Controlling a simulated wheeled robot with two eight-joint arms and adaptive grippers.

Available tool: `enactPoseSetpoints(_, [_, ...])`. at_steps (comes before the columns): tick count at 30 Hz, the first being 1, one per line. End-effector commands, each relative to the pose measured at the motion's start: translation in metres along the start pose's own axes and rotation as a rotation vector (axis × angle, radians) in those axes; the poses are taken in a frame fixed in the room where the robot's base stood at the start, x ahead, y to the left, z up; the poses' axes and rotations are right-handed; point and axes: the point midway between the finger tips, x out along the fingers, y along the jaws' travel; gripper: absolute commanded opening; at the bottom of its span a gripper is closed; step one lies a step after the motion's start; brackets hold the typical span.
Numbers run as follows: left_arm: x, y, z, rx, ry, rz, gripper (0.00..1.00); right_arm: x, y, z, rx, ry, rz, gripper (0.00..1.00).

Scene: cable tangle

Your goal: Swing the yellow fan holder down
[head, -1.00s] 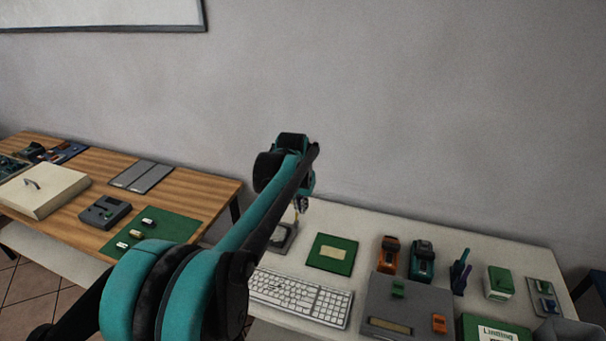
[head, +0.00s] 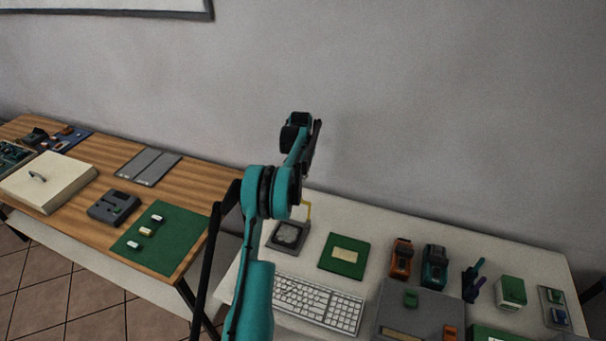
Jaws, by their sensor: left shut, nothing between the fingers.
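The yellow fan holder (head: 309,210) stands up as a thin yellow bracket at the back edge of a dark grey unit with a round fan (head: 289,235) on the white table. Part of the holder is hidden behind my left arm. My left arm rises in front of it, and its far end reaches over the back of the table. My left gripper (head: 304,181) is small and mostly hidden by the arm, close above the holder. It is shut and empty; whether it touches the holder I cannot tell. My right gripper is out of view.
A white keyboard (head: 318,304) lies in front of the fan unit, and a green board (head: 344,256) lies to its right. Orange (head: 401,258) and teal (head: 434,266) devices stand farther right. A wooden table (head: 195,186) is at the left, across a gap. The wall is close behind.

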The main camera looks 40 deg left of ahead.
Motion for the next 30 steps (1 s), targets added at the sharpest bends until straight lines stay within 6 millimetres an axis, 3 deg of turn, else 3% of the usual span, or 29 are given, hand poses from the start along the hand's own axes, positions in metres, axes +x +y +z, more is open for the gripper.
enactPoseSetpoints(8, [0.063, 0.000, 0.000, 0.000, 0.001, 0.000, 0.00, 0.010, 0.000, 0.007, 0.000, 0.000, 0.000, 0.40])
enactPoseSetpoints(18, [0.048, 0.000, 0.035, -0.001, 0.001, 0.000, 0.00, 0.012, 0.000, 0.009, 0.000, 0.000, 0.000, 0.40])
enactPoseSetpoints(30, [0.047, 0.000, 0.038, 0.000, 0.001, 0.000, 0.00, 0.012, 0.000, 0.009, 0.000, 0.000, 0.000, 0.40])
